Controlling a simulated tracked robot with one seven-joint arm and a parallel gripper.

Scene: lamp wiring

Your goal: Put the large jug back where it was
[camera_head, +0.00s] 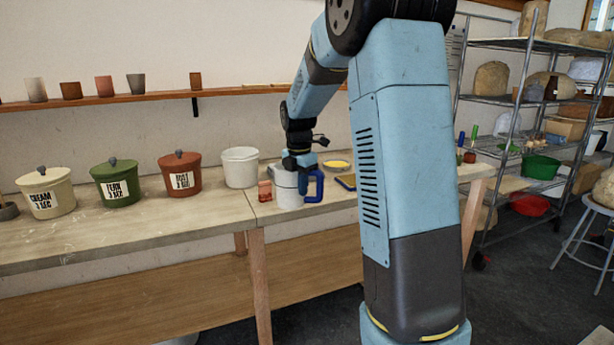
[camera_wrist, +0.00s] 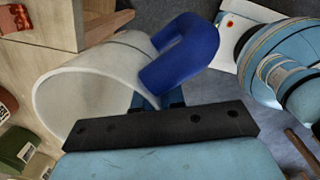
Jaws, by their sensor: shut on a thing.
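The large jug (camera_head: 287,190) is white with a blue handle (camera_head: 314,187) on its right side. It is upright at the front of the bench, right of the white pot; whether its base touches the bench I cannot tell. My gripper (camera_head: 297,165) is above it, shut on it at the handle side. In the wrist view the jug (camera_wrist: 90,90) shows its open mouth, and its blue handle (camera_wrist: 185,52) rises just beyond my gripper (camera_wrist: 165,100). The exact contact of the fingers is partly hidden.
A white pot (camera_head: 240,168), a rust lidded jar (camera_head: 181,175), a green jar (camera_head: 117,184) and a cream jar (camera_head: 46,194) stand left on the bench (camera_head: 150,225). A small reddish block (camera_head: 265,191) sits close left of the jug. A yellow dish (camera_head: 337,165) lies behind right.

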